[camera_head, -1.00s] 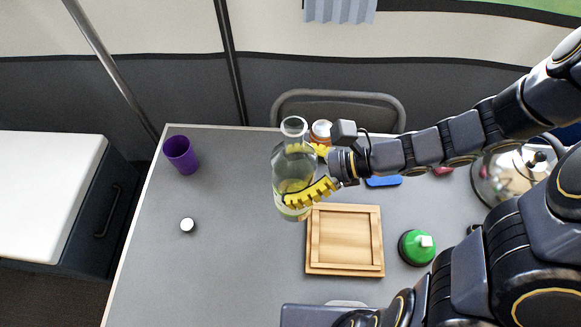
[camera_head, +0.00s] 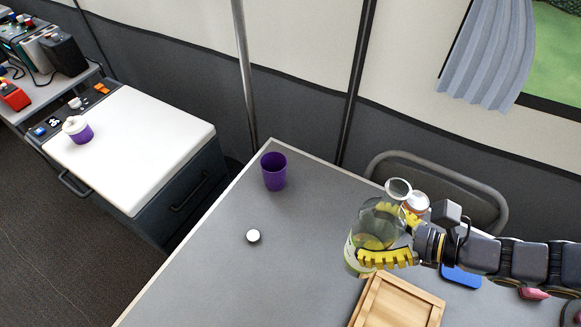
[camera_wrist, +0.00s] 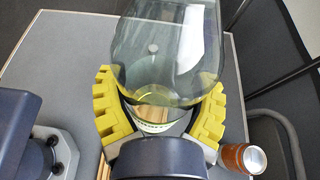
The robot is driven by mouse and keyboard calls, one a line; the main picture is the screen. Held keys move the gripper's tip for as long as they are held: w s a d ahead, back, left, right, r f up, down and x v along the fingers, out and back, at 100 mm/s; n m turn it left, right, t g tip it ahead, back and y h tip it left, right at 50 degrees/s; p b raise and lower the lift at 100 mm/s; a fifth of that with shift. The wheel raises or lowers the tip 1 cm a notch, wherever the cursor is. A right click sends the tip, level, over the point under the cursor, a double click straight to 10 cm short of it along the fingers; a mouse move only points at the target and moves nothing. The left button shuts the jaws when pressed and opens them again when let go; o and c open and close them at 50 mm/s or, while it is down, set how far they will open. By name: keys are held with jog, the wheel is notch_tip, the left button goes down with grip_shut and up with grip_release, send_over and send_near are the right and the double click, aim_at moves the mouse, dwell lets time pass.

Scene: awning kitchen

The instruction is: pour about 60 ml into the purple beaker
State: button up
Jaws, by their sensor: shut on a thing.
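The purple beaker (camera_head: 274,172) stands upright near the far left corner of the grey table (camera_head: 215,262). My gripper (camera_head: 386,240) is shut on a clear glass bottle (camera_head: 398,190) with some yellowish liquid low inside. The bottle is close to upright and stands to the right of the beaker, well apart from it. In the wrist view, the yellow fingers (camera_wrist: 163,112) press on both sides of the bottle (camera_wrist: 170,40), and the beaker is not seen there. I cannot tell how far the bottle is above the table.
A small white-topped cap (camera_head: 253,236) lies on the table before the beaker. A wooden tray (camera_head: 397,306), a blue item (camera_head: 461,277) and an orange-brown jar (camera_head: 417,202) are near my gripper. A chair (camera_head: 440,168) stands behind. Table between beaker and bottle is clear.

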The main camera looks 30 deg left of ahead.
jog(key=w+a+f, duration=0.1)
jog(key=w+a, duration=0.2)
jog(key=a, duration=0.4)
jog(key=w+a+f, duration=0.1)
jog(key=w+a, duration=0.2)
jog(key=a, duration=0.4)
jog(key=s+a+f, duration=0.1)
jog(key=a+f, duration=0.8)
jog(key=a, duration=0.1)
jog(key=shift+s+a+f, duration=0.3)
jog(key=shift+s+a, duration=0.05)
